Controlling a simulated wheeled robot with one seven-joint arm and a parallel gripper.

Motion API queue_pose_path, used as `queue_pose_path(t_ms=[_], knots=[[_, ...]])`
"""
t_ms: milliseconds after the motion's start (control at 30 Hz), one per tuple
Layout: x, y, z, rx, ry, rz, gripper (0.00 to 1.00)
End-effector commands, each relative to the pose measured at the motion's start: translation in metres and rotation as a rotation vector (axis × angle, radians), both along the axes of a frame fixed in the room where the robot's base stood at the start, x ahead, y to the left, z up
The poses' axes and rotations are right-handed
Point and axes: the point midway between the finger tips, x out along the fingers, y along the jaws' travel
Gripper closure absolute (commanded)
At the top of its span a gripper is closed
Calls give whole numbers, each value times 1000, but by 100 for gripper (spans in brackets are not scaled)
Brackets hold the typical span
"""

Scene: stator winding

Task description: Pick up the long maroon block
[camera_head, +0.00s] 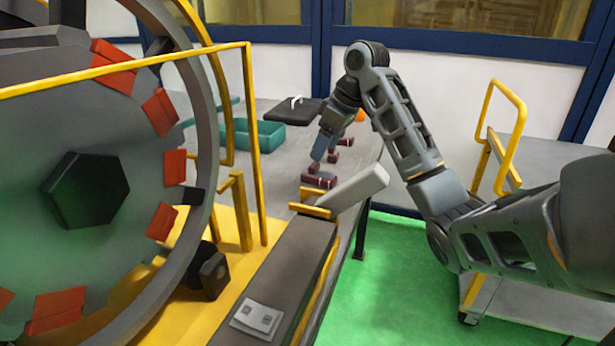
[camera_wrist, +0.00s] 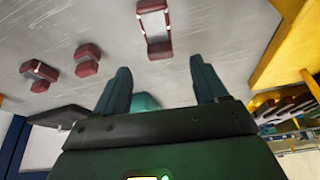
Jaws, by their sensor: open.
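The long maroon block (camera_wrist: 155,28) lies on the grey table at the top of the wrist view, with pale bands near its ends. In the head view it appears as a maroon piece (camera_head: 318,180) near the table's right side, partly hard to make out. My gripper (camera_wrist: 162,82) is open and empty. Its two dark fingers point toward the table, and the block lies beyond the fingertips, roughly between their lines. In the head view my gripper (camera_head: 326,148) hangs above the blocks, apart from the long one.
Two shorter maroon blocks (camera_wrist: 88,58) (camera_wrist: 38,75) lie to the left in the wrist view. A teal bin (camera_head: 262,135) and a dark case (camera_head: 296,109) stand behind. The large stator ring and yellow rails (camera_head: 248,150) stand at left. A cart (camera_head: 540,165) stands right.

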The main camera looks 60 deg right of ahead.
Motion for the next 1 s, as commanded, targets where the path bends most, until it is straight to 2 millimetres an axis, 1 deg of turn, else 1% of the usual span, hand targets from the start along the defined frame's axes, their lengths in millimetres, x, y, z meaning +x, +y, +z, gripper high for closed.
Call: queue_pose_path(t_ms=[33, 100, 267, 400, 533, 633, 867, 1000], knots=[[3, 1, -9, 4, 0, 2, 28], [6, 1, -17, 2, 0, 2, 28], [11, 0, -28, 2, 2, 1, 28], [18, -1, -48, 4, 4, -1, 28], [24, -1, -62, 2, 2, 1, 28], [26, -2, -67, 1, 2, 0, 28], [27, -1, -67, 1, 1, 1, 28], [27, -1, -67, 1, 1, 1, 41]])
